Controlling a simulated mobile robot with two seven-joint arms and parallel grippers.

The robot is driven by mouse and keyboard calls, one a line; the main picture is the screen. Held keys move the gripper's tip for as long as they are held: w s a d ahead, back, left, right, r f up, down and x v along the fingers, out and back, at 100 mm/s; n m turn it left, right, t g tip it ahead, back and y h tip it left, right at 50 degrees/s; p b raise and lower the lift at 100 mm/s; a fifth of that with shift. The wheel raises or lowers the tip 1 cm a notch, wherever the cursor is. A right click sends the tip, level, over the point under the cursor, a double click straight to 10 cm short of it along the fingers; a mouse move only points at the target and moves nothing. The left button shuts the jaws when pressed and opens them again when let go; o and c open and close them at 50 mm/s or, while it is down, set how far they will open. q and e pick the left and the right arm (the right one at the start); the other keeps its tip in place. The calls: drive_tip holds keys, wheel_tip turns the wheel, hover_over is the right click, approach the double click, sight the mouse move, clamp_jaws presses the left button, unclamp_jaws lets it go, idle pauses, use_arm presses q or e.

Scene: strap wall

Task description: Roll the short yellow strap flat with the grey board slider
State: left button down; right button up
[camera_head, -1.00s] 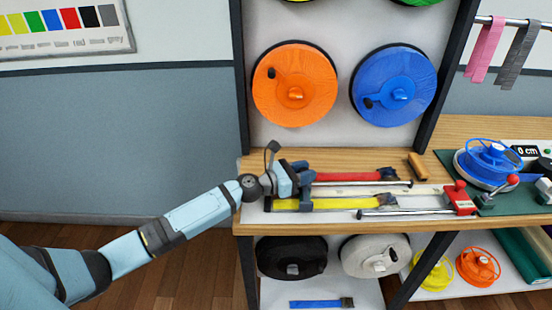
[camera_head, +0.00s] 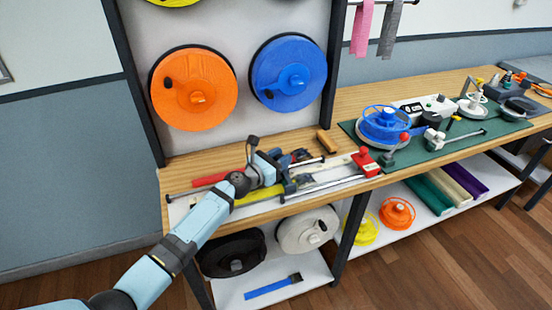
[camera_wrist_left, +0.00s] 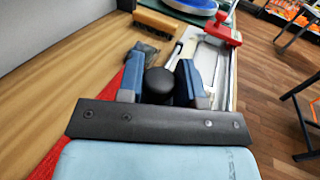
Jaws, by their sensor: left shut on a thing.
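The short yellow strap (camera_head: 255,196) lies along the front of the white board (camera_head: 185,208) on the bench, partly hidden by my arm. My left gripper (camera_head: 285,175) is over the middle of the board. In the left wrist view its blue fingers (camera_wrist_left: 170,80) are shut around a black knob (camera_wrist_left: 158,82), which looks like the handle of the grey board slider. The slider's body is mostly hidden beneath the gripper. The yellow strap does not show clearly in the wrist view. My right gripper is not in view.
A red strap (camera_head: 210,180) lies behind the yellow one. A red clamp block (camera_head: 365,162) stands at the board's right end. A blue reel (camera_head: 384,124) stands on a green mat farther right.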

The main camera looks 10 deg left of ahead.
use_arm(q)
drive_tip(key=c, duration=0.8)
unclamp_jaws()
drive_tip(key=shift+s, duration=0.1)
drive_tip(key=shift+s+a, duration=0.2)
drive_tip(key=shift+a, duration=0.05)
drive_tip(key=p+v, duration=0.1)
drive_tip(key=v, duration=1.2)
drive_tip(key=shift+s, duration=0.1)
